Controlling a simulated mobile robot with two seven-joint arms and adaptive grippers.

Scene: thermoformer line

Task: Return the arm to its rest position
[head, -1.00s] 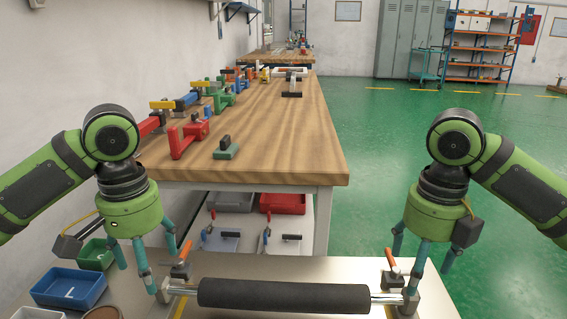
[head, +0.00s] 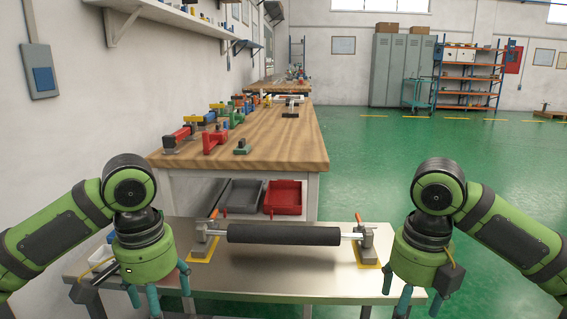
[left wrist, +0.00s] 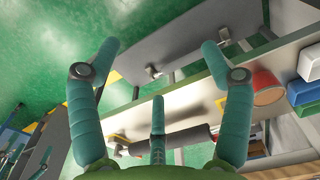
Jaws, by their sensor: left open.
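My left gripper (head: 160,292) hangs at the front left of the metal table, its fingers spread and empty. In the left wrist view its teal fingers (left wrist: 160,95) also stand apart with nothing between them. My right gripper (head: 411,294) hangs at the table's right end, its fingers spread and empty. A black roller (head: 283,235) lies level in two grey end supports, the left one (head: 203,244) and the right one (head: 368,248). Both grippers are apart from the roller. It shows partly behind a finger in the left wrist view (left wrist: 185,137).
The supports stand on yellow-marked spots on the metal table (head: 290,279). Behind is a wooden workbench (head: 285,135) with several coloured clamps, and grey (head: 240,195) and red (head: 284,198) bins below. Green floor is open to the right. The left wrist view shows a reddish bowl (left wrist: 266,88) and blue trays (left wrist: 305,75).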

